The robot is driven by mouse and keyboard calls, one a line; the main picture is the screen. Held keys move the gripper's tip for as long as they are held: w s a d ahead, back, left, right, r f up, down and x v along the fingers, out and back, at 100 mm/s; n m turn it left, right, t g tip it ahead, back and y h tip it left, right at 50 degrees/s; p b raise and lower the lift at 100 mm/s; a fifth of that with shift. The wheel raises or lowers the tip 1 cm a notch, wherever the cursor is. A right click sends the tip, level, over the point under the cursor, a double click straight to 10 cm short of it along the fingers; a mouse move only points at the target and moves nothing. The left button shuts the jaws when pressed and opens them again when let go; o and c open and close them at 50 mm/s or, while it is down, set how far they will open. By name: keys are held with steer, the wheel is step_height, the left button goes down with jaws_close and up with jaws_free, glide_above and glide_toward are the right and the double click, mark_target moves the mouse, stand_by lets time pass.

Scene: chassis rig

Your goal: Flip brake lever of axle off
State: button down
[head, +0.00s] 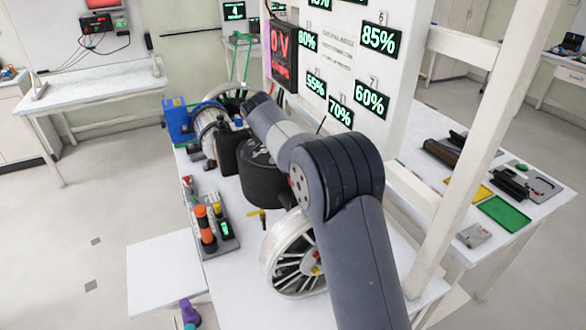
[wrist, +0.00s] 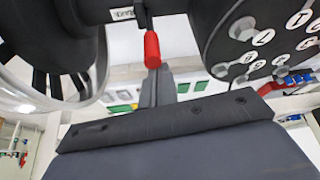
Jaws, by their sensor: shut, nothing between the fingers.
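The brake lever (wrist: 152,50) shows in the wrist view as a red grip on a dark stem, hanging below a black axle housing (wrist: 90,12) with a small white label. My gripper (wrist: 157,82) is shut, with its fingers just below the tip of the red grip. The fingertips look very close to the grip; I cannot tell whether they touch it. Nothing is held between the fingers. In the head view my arm covers the lever and the gripper.
In the wrist view, a spoked wheel (wrist: 45,75) is at left and a black hub with numbered bolts (wrist: 262,45) at right. In the head view, a silver wheel (head: 280,264), a black wheel (head: 262,184), a blue motor part (head: 180,120) and an orange-handled control (head: 205,226) crowd the bench.

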steer(key=a+h+b, duration=0.1)
steer(key=s+a+f+t+h+b, duration=0.1)
steer(key=a, duration=0.1)
steer(key=s+a+h+b, duration=0.1)
steer(key=shift+a+f, duration=0.15)
steer(key=shift+a, duration=0.1)
steer(key=shift+s+a+f+b, duration=0.1)
steer(key=shift+f+b, duration=0.05)
steer(key=shift+b, duration=0.15)
steer(key=shift+a, duration=0.1)
steer(key=v, duration=1)
steer(key=shift+s+r, duration=0.15)
steer(key=shift+r, duration=0.35)
steer(key=x, duration=0.6)
steer(key=shift+f, duration=0.3)
